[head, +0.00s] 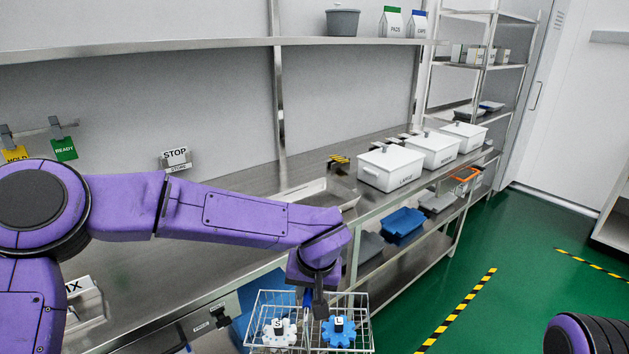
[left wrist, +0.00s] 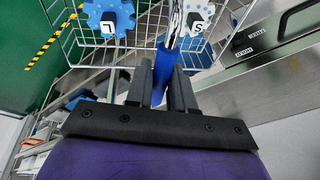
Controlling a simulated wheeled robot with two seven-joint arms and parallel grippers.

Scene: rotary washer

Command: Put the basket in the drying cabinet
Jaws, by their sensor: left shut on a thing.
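The wire basket (head: 309,347) hangs from my left gripper (head: 319,303) in the head view, low in the middle, in front of the bench. It holds a white gear-shaped piece marked S (head: 279,333) and a blue one marked L (head: 339,331). In the left wrist view, my left gripper (left wrist: 163,88) is shut on the basket's blue handle (left wrist: 164,66), and the basket's wires (left wrist: 140,40) show beyond the fingers. A purple and black part of my right arm shows at the lower right of the head view; its gripper is out of frame. I cannot identify a drying cabinet.
A long steel bench (head: 140,262) runs along the wall, with white lidded boxes (head: 391,166) on it. A blue bin (head: 403,225) sits on the lower shelf. The green floor (head: 470,270) to the right is clear, with striped tape (head: 457,310).

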